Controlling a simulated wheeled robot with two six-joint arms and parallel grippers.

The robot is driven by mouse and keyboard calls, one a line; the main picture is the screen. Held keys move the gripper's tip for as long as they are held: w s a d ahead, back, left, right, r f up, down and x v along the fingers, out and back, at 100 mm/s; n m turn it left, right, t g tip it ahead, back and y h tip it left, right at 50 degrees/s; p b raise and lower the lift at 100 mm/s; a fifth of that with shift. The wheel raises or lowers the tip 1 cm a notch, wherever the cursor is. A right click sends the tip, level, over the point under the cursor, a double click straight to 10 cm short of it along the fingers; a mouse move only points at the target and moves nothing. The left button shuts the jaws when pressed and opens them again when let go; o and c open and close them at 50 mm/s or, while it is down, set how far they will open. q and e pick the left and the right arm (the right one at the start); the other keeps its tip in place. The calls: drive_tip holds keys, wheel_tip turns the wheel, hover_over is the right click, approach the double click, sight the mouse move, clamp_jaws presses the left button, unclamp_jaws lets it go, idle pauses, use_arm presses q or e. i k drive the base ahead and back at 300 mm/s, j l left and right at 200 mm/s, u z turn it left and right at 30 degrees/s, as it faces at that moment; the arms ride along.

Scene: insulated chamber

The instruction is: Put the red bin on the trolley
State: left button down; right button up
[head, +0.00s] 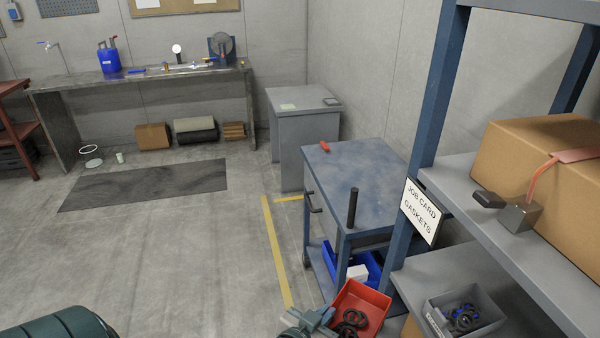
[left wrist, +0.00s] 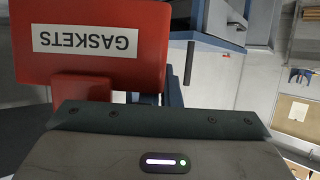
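The red bin (head: 376,299) is at the bottom of the head view, in front of the trolley's near end, and holds black ring-shaped parts. In the left wrist view the red bin (left wrist: 150,63) fills the upper left, with an upside-down GASKETS label. My left gripper (head: 318,318) is at the bin's left side, and appears shut on its red tab; the fingertips are mostly hidden. The trolley (head: 355,180) has a blue top, mostly bare, with a small red item at the far left and a dark upright cylinder near the front corner. My right gripper is not in view.
A blue-framed shelf rack stands at the right, with a cardboard box (head: 540,165) and a grey bin (head: 440,323). A blue bin (head: 366,268) and a white box sit on the trolley's lower shelf. A grey cabinet (head: 303,125) stands behind. Open floor lies left.

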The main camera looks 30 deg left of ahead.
sight(361, 162)
drive_tip(key=i+j+u, duration=0.2)
drive_tip(key=u, duration=0.25)
drive_tip(key=i+j+u, duration=0.25)
drive_tip(key=u, duration=0.2)
drive_tip(key=i+j+u, duration=0.15)
drive_tip(key=u, duration=0.35)
drive_tip(key=i+j+z, duration=0.1)
drive_tip(key=i+z, duration=0.15)
drive_tip(key=i, duration=0.2)
drive_tip(key=i+j+z, duration=0.25)
drive_tip(key=i, duration=0.25)
drive_tip(key=i+j+z, duration=0.1)
drive_tip(key=z, duration=0.3)
drive_tip(key=i+j+z, duration=0.2)
drive_tip(key=z, duration=0.2)
drive_tip(key=i+j+z, duration=0.2)
drive_tip(key=z, duration=0.2)
drive_tip(key=i+j+z, duration=0.1)
drive_tip(key=j+z, duration=0.15)
drive_tip(key=z, duration=0.15)
drive_tip(key=j+z, duration=0.25)
drive_tip(key=z, duration=0.2)
